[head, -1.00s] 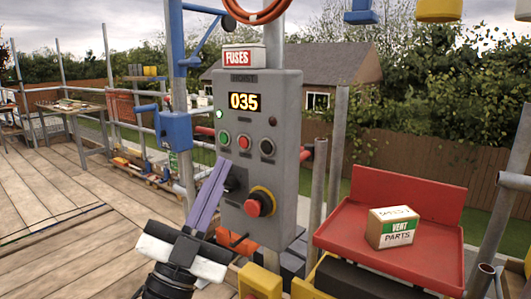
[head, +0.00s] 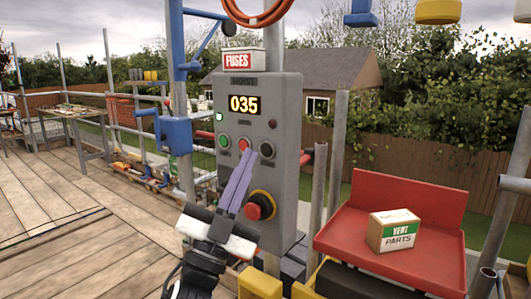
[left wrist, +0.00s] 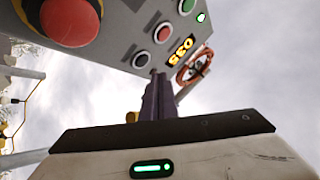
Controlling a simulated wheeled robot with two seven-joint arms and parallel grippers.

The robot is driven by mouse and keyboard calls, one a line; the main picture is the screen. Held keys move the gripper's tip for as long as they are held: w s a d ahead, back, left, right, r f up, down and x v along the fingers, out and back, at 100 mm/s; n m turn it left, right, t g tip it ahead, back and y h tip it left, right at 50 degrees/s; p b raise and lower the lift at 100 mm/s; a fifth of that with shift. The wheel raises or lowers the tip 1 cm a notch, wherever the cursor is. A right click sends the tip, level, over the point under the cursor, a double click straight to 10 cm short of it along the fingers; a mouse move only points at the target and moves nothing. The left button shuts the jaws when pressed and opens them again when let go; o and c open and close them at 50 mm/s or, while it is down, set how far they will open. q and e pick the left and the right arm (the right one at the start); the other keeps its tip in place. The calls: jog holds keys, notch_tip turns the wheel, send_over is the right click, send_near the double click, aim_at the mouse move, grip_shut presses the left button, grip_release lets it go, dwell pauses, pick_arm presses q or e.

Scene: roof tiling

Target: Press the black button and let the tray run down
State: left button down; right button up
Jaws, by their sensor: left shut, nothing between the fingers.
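The grey control box (head: 285,110) carries a row of a green button (head: 223,141), a red button (head: 243,144) and the black button (head: 267,149); the black one also shows in the left wrist view (left wrist: 140,59). The display (head: 244,103) reads 035. My left gripper (head: 249,155) is shut and empty, its purple fingers pointing up with the tips just below and between the red and black buttons. I cannot tell whether they touch the panel. The red tray (head: 340,228) stands at the right, holding a vent parts box (head: 393,231). My right gripper is out of view.
A large red stop button (head: 260,205) in a yellow ring sits low on the panel, close right of my left fingers. A fuses box (head: 243,60) stands on top. Scaffold poles (head: 337,150) rise between panel and tray. Open decking (head: 60,200) lies left.

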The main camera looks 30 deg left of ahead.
aim_at(266, 150)
pick_arm(q)
jog(key=shift+w+d, duration=0.1)
jog(key=shift+w, duration=0.75)
dwell(1.3)
jog(key=shift+w, duration=0.1)
jog(key=shift+w, duration=0.3)
